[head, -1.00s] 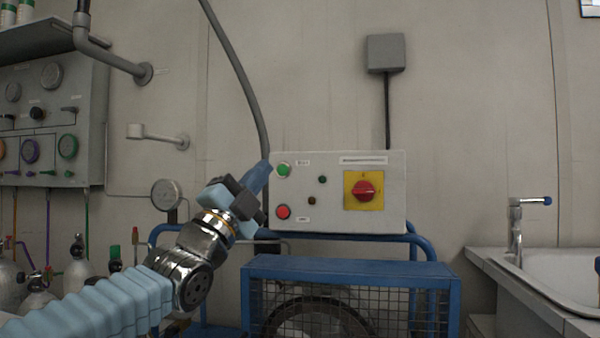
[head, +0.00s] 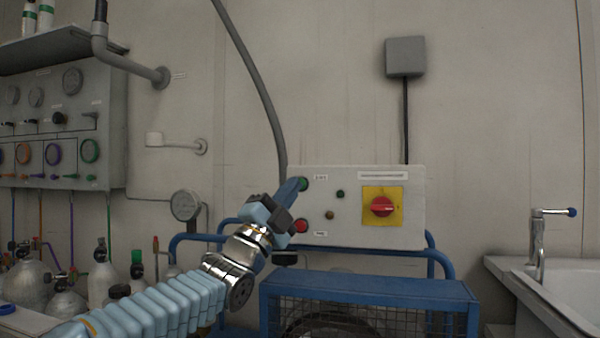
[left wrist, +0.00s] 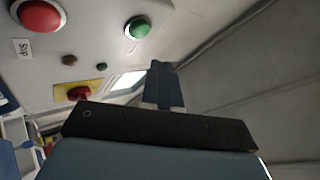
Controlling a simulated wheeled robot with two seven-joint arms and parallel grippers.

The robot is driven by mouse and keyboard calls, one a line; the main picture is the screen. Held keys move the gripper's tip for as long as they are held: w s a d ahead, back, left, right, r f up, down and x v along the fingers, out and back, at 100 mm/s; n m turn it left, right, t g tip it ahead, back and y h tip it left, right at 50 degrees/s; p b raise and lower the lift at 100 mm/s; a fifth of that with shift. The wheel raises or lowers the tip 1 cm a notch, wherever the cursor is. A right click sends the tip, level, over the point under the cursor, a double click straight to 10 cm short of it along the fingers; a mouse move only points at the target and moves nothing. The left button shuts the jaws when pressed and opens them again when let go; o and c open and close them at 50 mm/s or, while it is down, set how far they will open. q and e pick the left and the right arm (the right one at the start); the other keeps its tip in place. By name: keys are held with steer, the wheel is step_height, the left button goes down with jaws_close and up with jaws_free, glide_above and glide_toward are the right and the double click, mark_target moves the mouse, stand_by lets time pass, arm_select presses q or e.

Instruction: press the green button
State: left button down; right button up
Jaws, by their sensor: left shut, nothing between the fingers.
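The green button (head: 303,184) sits at the upper left of a light grey control box (head: 345,225). In the head view the fingertips of my left gripper (head: 293,185) partly cover it. My left gripper is shut and empty, its blue fingers pointing up beside the button. In the left wrist view the green button (left wrist: 138,28) is fully visible, and the shut fingers (left wrist: 161,72) are to its lower right, with a gap in the picture. Whether they touch the box I cannot tell. My right gripper is not in view.
A red button (head: 301,227) sits below the green one. A red rotary switch (head: 382,207) on a yellow plate is to the right. A blue-framed machine (head: 365,287) stands below the box. A gauge (head: 185,205) and gas cylinders are at left, a sink (head: 570,285) at right.

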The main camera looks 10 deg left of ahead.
arm_select(q)
steer(key=shift+w, duration=1.05)
stand_by(1.3)
steer(key=shift+w, duration=0.4)
